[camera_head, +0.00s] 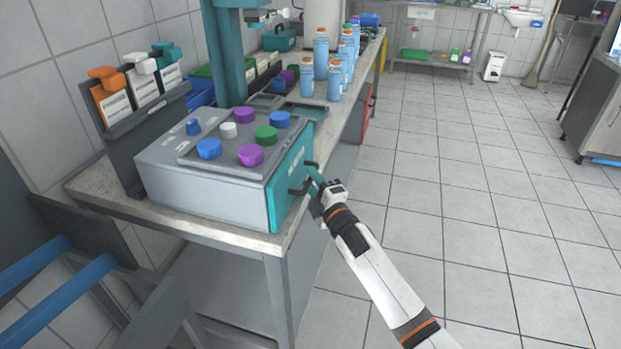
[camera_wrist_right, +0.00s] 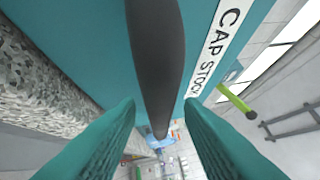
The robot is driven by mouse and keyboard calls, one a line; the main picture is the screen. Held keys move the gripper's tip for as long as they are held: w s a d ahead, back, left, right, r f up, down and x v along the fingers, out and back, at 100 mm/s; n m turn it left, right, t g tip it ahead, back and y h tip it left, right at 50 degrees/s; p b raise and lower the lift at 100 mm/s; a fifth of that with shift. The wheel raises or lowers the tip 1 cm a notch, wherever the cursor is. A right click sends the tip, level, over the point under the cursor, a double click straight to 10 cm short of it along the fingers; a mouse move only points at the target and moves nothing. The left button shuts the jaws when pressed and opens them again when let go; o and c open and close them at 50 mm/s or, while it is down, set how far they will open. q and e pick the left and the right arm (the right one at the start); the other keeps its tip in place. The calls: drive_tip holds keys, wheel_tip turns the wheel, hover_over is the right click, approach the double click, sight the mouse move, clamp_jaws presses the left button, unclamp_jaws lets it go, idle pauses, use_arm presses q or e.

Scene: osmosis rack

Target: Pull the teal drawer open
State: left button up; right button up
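The teal drawer (camera_head: 288,180) is the front of a grey box on the bench, and it looks flush with the box. It also fills much of the right wrist view (camera_wrist_right: 75,35), beside a white "CAP STOCK" label (camera_wrist_right: 218,40). Its dark bar handle (camera_wrist_right: 155,60) runs between the two teal fingers of my right gripper (camera_wrist_right: 160,105). Gaps show between the handle and both fingertips, so the gripper is open around or just in front of it. In the head view my right gripper (camera_head: 314,176) is at the handle, partly covering it. My left gripper is not in view.
Coloured caps (camera_head: 250,155) sit on top of the grey box (camera_head: 200,185). A rack of cartons (camera_head: 140,95) stands behind it, and several blue bottles (camera_head: 335,80) stand farther along the bench. The tiled floor (camera_head: 470,200) right of the bench is clear.

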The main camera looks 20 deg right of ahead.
drive_tip(key=shift+w+a, duration=0.1)
drive_tip(key=shift+w, duration=0.55)
clamp_jaws()
